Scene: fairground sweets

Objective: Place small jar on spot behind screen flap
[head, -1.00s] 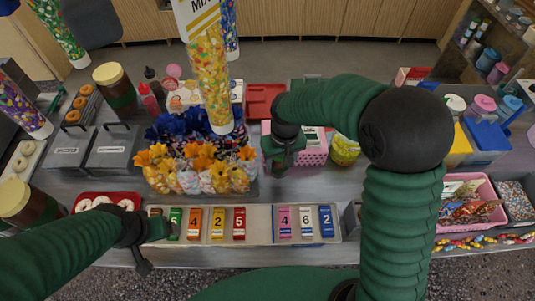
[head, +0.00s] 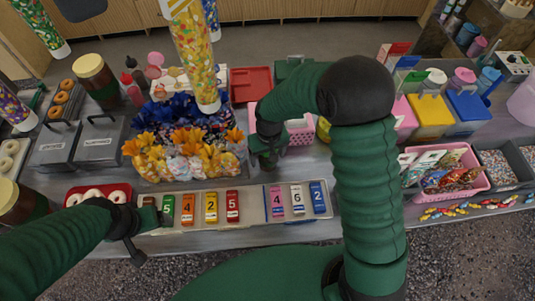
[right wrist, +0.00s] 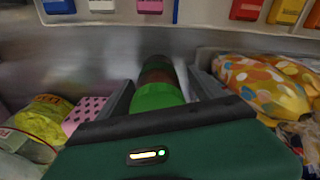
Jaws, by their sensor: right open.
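My right gripper (head: 267,166) is over the table, just left of a pink basket and right of the bagged sweets. In the right wrist view its two fingers (right wrist: 162,84) are open. A small green and brown cylinder (right wrist: 158,96) stands between them; it looks like the small jar. I cannot tell whether the fingers touch it. In the head view the gripper hides it. My left gripper (head: 137,248) is low at the left, by the front edge of the table, and its jaws are too dark to read. I cannot make out the screen flap or the spot.
Numbered tags (head: 211,208) lie in a tray near the front edge. Bagged sweets (head: 190,160) stand left of my right gripper, with a tall sweet tube (head: 193,55) above. The pink basket (head: 299,131) is close on the right. A pink sweets basket (head: 476,162) stands further right.

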